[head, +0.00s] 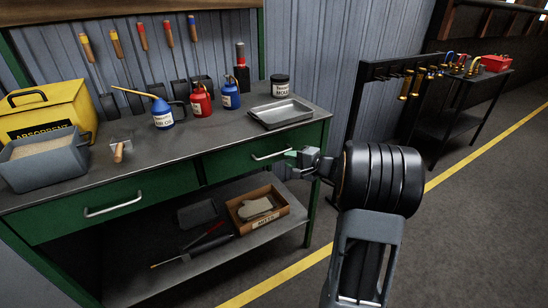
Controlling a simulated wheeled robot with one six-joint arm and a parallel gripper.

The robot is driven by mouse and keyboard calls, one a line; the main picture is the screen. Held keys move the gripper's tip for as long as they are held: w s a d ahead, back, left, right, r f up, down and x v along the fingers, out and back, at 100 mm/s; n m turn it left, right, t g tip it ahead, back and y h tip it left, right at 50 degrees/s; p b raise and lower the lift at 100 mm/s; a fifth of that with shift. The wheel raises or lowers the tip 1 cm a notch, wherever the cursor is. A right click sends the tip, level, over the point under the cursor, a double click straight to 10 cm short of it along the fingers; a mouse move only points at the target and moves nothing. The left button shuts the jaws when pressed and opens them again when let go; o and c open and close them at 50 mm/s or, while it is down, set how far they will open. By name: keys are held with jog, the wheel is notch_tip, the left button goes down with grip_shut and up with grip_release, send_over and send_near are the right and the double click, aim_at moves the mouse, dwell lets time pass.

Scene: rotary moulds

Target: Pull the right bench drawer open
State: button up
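The right bench drawer (232,164) is a green front under the dark worktop, and it looks flush with the bench. Its pale bar handle (270,155) shows in the head view. My gripper (284,168) is at the right end of this handle, in front of the drawer. Its fingers are small and partly hidden by the wrist, so I cannot tell whether they are open, shut or touching the handle. My dark arm covers the area to the right of the drawer.
The left drawer (60,219) has a similar handle. Oil cans, a grey tray (280,113), a black jar (280,86) and a yellow absorbent box (62,108) stand on the worktop (215,135). A wooden box (240,222) sits on the lower shelf. Floor is clear before the bench.

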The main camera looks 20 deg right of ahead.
aim_at(274, 155)
jog(key=x, duration=0.7)
jog(key=shift+w+a, duration=0.15)
grip_shut()
